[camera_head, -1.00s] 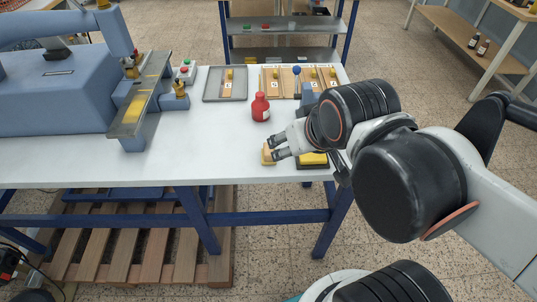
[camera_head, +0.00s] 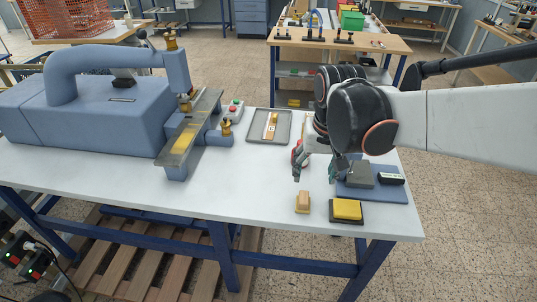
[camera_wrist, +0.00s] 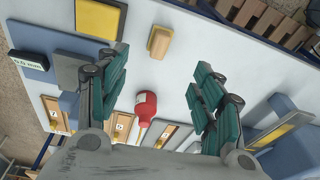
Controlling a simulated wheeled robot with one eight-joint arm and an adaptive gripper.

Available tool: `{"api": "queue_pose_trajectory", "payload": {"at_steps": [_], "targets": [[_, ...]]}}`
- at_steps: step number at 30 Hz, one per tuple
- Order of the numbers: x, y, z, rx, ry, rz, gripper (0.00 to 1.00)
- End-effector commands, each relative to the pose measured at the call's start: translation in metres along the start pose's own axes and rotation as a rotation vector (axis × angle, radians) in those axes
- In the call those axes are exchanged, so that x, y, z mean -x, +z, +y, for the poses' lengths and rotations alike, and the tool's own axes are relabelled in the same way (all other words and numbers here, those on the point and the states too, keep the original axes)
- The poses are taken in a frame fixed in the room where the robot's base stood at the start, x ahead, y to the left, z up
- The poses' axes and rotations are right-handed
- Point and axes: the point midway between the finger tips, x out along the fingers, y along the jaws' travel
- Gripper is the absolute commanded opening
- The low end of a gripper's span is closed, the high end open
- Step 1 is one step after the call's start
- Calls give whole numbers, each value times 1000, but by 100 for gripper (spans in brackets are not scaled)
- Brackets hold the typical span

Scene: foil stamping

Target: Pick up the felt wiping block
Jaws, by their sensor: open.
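The felt wiping block, which I take to be the small tan block with a paler wood-like top (camera_head: 303,202), rests on the white table near its front edge. In the wrist view the block (camera_wrist: 159,41) lies beyond the fingertips, roughly centred between them. My gripper (camera_head: 315,174) is open and empty, above the table and behind the block in the head view. The block is not touched and is fully visible.
A yellow pad in a dark tray (camera_head: 347,211) sits just right of the block. A blue mat (camera_head: 372,194) holds a grey block and a black labelled box. A red bottle (camera_wrist: 146,106) is partly hidden by my gripper in the head view. A blue press (camera_head: 95,115) stands left.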

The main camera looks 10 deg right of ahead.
Motion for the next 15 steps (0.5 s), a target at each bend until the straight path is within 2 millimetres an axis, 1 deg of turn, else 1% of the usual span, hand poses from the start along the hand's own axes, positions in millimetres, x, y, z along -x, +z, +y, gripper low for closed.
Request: {"api": "queue_pose_trajectory", "payload": {"at_steps": [1, 6, 10, 15], "targets": [[-6, -10, -2, -14, 7, -29, 61], [-26, -26, -6, -58, 29, -112, 61], [-36, -31, -7, -78, 41, -151, 61], [-47, -33, -8, -88, 46, -167, 61]]}}
